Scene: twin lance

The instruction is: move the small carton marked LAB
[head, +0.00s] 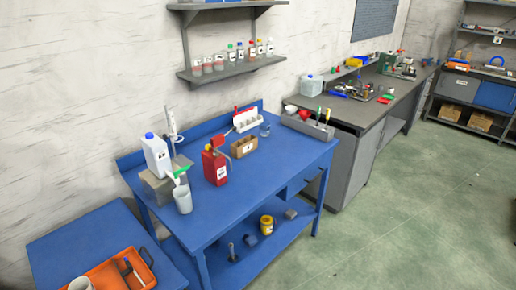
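No carton can be read as marked LAB; the labels are too small to tell. A small brown box (243,147) with a white label stands on the blue workbench (280,167), just right of a red canister (214,167) with a white label. Neither of my grippers shows in the head view, and nothing is seen being held.
A white jug (156,155) on a stand and a grey cup (183,199) are at the bench's left. A grey tote (307,124) with tools stands at its far right end. An orange tray (121,271) lies on a lower blue table. The green floor at right is clear.

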